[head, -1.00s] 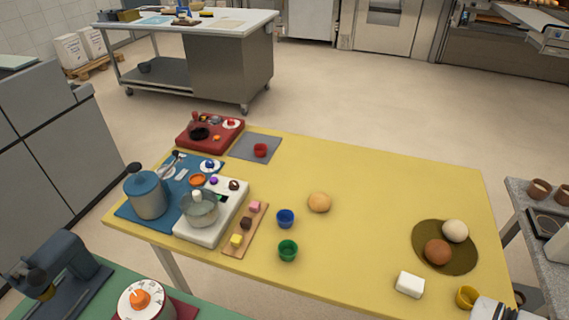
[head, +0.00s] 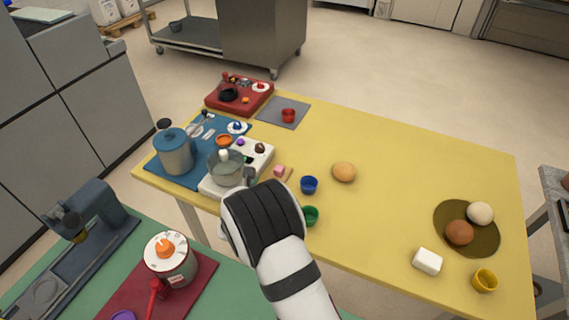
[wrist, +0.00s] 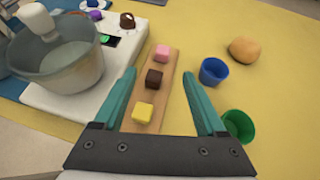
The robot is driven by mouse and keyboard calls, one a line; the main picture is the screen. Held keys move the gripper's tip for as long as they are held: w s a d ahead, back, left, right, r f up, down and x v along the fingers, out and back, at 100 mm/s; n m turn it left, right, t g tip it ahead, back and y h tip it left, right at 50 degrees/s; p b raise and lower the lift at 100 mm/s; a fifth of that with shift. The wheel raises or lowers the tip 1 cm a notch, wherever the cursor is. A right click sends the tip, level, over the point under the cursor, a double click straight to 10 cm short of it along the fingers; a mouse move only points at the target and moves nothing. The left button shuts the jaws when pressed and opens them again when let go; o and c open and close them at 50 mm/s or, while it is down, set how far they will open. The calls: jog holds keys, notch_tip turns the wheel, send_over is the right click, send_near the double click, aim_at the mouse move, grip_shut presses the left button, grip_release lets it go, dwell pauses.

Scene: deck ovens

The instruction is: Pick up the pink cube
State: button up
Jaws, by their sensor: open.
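The pink cube (wrist: 162,52) sits at the far end of a narrow wooden board (wrist: 171,85) in the wrist view, in line with a dark brown cube (wrist: 154,79) and a yellow cube (wrist: 143,113). It also shows in the head view (head: 279,170), just beyond my arm. My gripper (wrist: 158,82) is open and empty above the board, its teal fingers on either side of it. The pink cube lies beyond the fingertips. In the head view my arm hides the fingers, the yellow cube and the brown cube.
A white scale with a glass pot (wrist: 58,52) stands left of the board. A blue cup (wrist: 213,71), a green cup (wrist: 238,125) and a bun (wrist: 244,49) stand to the right. The middle of the yellow table (head: 400,190) is clear.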

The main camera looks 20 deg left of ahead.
aim_at(278, 171)
jog(key=x, duration=1.1)
jog(key=shift+w+d, duration=0.35)
grip_shut()
